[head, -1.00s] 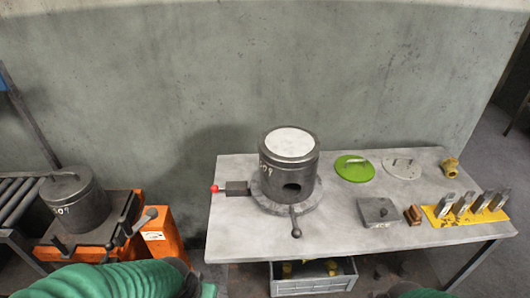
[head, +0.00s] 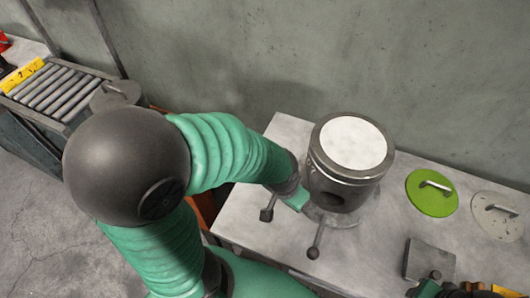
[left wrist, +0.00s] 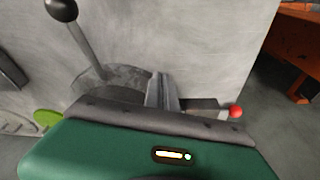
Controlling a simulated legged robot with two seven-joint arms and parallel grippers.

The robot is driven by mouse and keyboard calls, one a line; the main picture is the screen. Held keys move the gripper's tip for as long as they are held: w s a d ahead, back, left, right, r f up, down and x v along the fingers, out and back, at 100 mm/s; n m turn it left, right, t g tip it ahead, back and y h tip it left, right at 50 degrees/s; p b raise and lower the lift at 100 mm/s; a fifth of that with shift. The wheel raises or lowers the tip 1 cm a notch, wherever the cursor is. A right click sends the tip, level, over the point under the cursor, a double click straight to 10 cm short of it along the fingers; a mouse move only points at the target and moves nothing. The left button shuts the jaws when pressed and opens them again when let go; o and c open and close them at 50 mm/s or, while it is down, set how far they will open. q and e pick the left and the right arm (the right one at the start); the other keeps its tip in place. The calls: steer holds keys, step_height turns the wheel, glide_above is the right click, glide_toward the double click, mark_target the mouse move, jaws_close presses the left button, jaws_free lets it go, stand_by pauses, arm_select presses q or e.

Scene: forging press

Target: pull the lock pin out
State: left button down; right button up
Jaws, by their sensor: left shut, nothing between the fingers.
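The lock pin's red ball end (left wrist: 236,112) shows right of my gripper in the left wrist view, beside the dark block (left wrist: 205,104) at the die's side. In the head view my left arm hides the pin. My left gripper (left wrist: 162,92) is shut and empty, its grey fingers pointing at the table between the dark round base and the block. In the head view the green left hand (head: 298,200) is low beside the dark cylinder (head: 340,188) with a pale top. I cannot tell whether the fingers touch anything.
A lever with a dark ball (head: 312,253) sticks out in front of the cylinder; its ball also shows in the left wrist view (left wrist: 62,10). A green lid (head: 425,200), a grey lid (head: 492,222) and a grey block (head: 428,258) lie to the right. A roller rack (head: 60,95) stands far left.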

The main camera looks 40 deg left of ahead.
arm_select(q)
steer(key=w+a+r+n+y+p, duration=0.1)
steer(key=w+a+r+y+p, duration=0.2)
steer(key=a+p, duration=0.4)
steer(key=w+a+r+n+y+p, duration=0.1)
steer(key=w+a+r+y+p, duration=0.2)
steer(key=p, duration=0.5)
steer(key=shift+t, duration=0.5)
steer(key=x, duration=0.3)
steer(key=s+b+x, duration=0.1)
steer(key=x, duration=0.3)
steer(key=a+b+x, duration=0.1)
steer(key=x, duration=0.3)
steer(key=shift+s+a+f, duration=0.1)
steer(key=shift+s+f, duration=0.05)
steer(key=shift+s, duration=0.05)
